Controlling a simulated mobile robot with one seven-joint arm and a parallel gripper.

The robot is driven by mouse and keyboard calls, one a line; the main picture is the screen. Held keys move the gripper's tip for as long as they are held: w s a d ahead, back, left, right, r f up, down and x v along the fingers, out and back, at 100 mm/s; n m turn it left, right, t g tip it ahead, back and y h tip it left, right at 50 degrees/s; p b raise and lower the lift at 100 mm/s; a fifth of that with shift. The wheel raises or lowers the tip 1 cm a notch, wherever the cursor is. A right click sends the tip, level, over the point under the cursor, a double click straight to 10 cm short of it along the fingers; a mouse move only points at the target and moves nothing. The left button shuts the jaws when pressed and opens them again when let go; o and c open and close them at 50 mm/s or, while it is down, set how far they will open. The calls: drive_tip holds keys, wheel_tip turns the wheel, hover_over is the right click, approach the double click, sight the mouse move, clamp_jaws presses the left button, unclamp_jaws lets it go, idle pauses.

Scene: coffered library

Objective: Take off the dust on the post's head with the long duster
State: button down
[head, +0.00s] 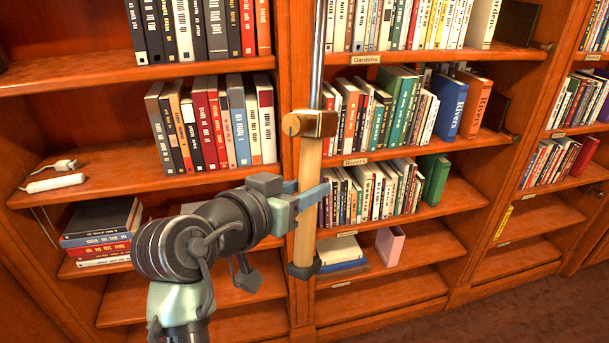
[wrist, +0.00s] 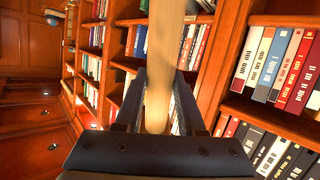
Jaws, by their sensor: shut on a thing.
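My gripper (head: 309,197) is shut on the pale wooden handle of the long duster (head: 306,160), in front of the bookcase. The duster stands nearly upright, with a dark cap at its lower end and a brass-coloured collar above the wood. A thin metal rod rises from the collar and leaves the top of the head view. In the wrist view the handle (wrist: 158,60) runs up between the two fingers. The duster's head and the post's head are out of view, so I cannot see any dust.
A tall wooden bookcase (head: 290,20) with rows of books fills the view behind the duster. A white power strip (head: 55,183) and stacked books (head: 100,235) lie on the left shelves. A pink box (head: 390,244) stands on a low shelf. Dark floor (head: 500,310) shows at lower right.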

drive_tip(key=s+d+f+g+y+p, duration=0.1)
drive_tip(key=s+f+g+y+p, duration=0.1)
drive_tip(key=f, duration=0.6)
drive_tip(key=s+d+f+m+g+y+p, duration=0.1)
drive_tip(key=s+d+f+g+y+p, duration=0.1)
drive_tip(key=s+f+g+p, duration=0.2)
drive_tip(key=s+d+f+g+y+p, duration=0.2)
drive_tip(key=s+f+g, duration=0.4)
drive_tip(key=s+f, duration=0.4)
drive_tip(key=shift+f+y+p, duration=0.4)
drive_tip(key=shift+f, duration=1.55)
idle(2.6)
drive_tip(key=shift+f+g, duration=0.1)
drive_tip(key=shift+g, duration=0.2)
idle(1.0)
